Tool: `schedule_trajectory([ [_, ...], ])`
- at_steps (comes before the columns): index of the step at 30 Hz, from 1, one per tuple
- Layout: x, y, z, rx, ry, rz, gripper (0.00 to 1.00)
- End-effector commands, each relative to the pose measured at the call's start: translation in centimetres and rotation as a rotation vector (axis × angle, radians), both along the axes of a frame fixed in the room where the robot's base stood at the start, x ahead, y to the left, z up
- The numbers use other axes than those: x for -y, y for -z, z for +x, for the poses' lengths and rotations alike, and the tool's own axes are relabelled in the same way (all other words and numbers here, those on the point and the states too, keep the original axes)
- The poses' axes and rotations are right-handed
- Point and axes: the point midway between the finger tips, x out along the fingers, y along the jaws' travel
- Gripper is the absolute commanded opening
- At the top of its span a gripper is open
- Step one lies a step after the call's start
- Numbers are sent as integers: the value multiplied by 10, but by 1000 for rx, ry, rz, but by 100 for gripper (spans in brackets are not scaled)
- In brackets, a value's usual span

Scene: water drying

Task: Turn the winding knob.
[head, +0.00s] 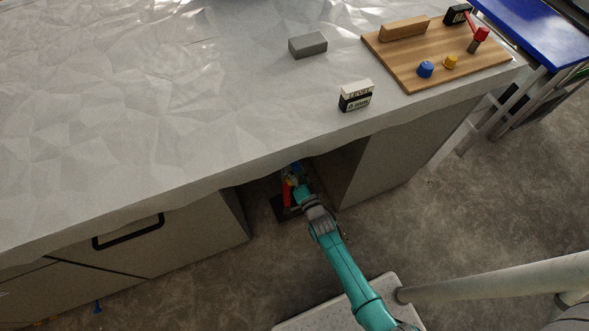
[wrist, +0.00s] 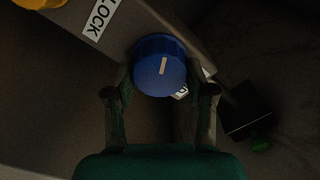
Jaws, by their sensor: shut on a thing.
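A round blue knob (wrist: 160,66) with a pale line on its face sits at the top middle of the wrist view, on a grey panel. A white label (wrist: 101,18) reading "LOCK", perhaps cut off, is up and left of it. My gripper (wrist: 160,78) has a finger on each side of the knob and is shut on it. In the head view my gripper (head: 297,184) reaches into the dark opening under the worktop. The knob is small there and partly hidden by my arm.
The grey worktop (head: 160,110) overhangs the opening, with cabinet walls on both sides. A yellow part (wrist: 40,2) shows at the wrist view's top left, and a dark block (wrist: 246,108) at right. On top are a wooden board (head: 445,75) and a grey block (head: 307,45).

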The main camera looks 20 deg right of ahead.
Motion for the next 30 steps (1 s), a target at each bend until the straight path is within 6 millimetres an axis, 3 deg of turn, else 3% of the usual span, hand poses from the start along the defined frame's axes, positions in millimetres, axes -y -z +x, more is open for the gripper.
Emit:
schedule_trajectory([
  [1, 1, -1, 1, 1, 1, 0, 20],
  [2, 1, -1, 1, 1, 1, 0, 62],
  [4, 1, -1, 0, 1, 1, 0, 80],
  [17, 0, 1, -7, -1, 1, -1, 80],
  [23, 0, 1, -35, -1, 1, -1, 80],
  [30, 0, 1, -82, -2, 1, 0, 80],
])
